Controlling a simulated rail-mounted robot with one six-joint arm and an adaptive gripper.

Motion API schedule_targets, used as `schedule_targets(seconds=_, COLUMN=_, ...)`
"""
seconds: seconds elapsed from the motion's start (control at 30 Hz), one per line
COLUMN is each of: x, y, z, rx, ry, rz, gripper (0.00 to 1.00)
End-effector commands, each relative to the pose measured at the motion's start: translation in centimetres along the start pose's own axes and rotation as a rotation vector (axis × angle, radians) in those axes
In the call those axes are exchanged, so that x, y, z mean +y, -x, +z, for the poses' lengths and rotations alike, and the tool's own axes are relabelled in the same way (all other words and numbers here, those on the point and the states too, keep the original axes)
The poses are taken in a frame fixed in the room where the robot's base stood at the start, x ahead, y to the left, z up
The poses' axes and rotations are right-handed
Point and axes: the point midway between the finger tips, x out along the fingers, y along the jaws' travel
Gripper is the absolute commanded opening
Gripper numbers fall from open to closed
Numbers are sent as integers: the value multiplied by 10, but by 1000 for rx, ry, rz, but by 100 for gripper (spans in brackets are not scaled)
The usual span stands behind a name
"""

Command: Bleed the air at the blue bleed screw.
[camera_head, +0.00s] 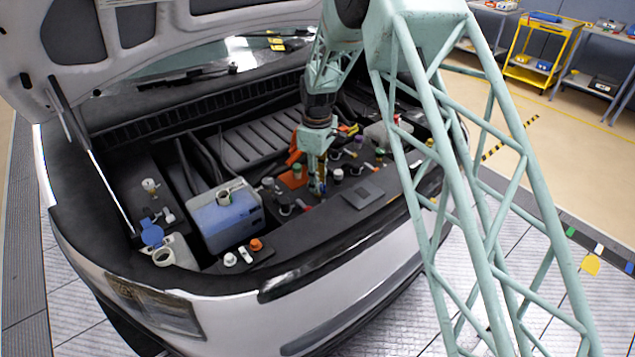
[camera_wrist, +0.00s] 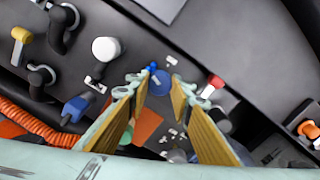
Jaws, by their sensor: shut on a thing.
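The blue bleed screw (camera_wrist: 160,82) shows in the wrist view as a round blue head with a small blue piece at its upper left edge. My gripper (camera_wrist: 158,84) has its two yellow-padded fingers on either side of the blue head and is shut on it. In the head view my gripper (camera_head: 316,188) points down into the engine bay near its front edge. The screw's lower part is hidden, and I cannot make the screw out clearly in the head view.
In the wrist view a white cap (camera_wrist: 106,48) stands left of my fingers and a red-topped fitting (camera_wrist: 216,82) right. An orange coiled hose (camera_wrist: 38,130) lies lower left. In the head view a blue-grey tank (camera_head: 228,222) stands left; the raised hood (camera_head: 170,45) hangs above.

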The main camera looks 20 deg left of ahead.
Motion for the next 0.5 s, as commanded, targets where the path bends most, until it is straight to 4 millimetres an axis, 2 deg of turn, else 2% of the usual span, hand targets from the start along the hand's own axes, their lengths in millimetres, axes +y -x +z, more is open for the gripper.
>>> schedule_targets(seconds=0.5, x=0, y=0, z=0, rx=0, ry=-397, rz=0, gripper=10)
